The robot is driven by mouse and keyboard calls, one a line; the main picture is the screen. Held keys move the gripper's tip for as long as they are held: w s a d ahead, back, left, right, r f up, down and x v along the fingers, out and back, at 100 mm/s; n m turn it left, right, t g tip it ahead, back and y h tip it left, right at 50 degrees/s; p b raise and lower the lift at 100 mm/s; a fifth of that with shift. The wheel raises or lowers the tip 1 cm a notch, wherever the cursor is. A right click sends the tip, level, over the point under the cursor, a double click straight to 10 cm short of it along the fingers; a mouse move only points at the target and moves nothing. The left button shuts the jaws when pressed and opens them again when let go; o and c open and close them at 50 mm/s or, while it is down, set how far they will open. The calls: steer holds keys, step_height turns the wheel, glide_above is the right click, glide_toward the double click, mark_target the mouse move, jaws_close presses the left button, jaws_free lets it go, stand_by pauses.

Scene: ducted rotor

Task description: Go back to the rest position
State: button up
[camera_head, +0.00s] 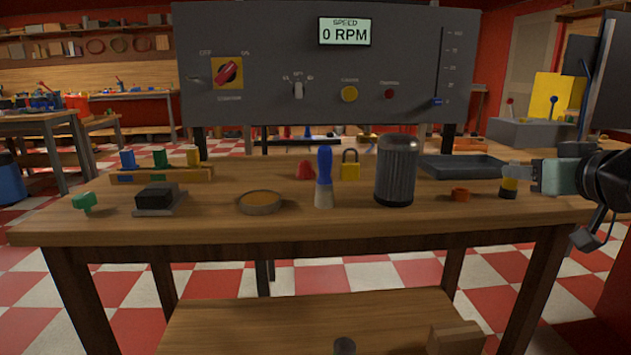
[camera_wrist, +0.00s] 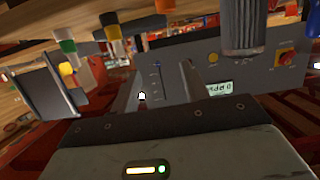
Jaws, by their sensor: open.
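My gripper (camera_head: 522,172) is at the right end of the workbench in the head view. Its fingers point left, a little above the bench top. It is open, and nothing shows held in it. In the head view its tip overlaps a small yellow and black piece (camera_head: 508,188) on the bench; I cannot tell whether they touch. In the wrist view the dark gripper body fills the bottom, and the panel appears upside down beyond the fingers. My arm comes in from the right edge.
The control panel (camera_head: 270,115) stands behind, reading 0 RPM. A grey box (camera_head: 530,133) stands at right.

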steer(key=s+a+f+n+g+y, duration=0.1)
steer(key=s+a+f+n+g, duration=0.1)
steer(key=s+a+f+g, duration=0.35)
steer(key=s+a+f+n+g, duration=0.1)
steer(key=s+a+f+g, duration=0.1)
steer(key=a+f, duration=0.65)
steer(key=s+a+f+n+g, duration=0.2)
steer(key=s+a+g, duration=0.25)
steer(key=s, duration=0.45)
steer(key=s+a+f+n+g, duration=0.25)
steer(key=s+a, duration=0.25)
steer(key=s, duration=0.3)
step_height(320, 180, up, 24)
steer(key=p, duration=2.3)
steer(key=shift+h+p, duration=0.3)
steer(key=shift+g, duration=0.25)
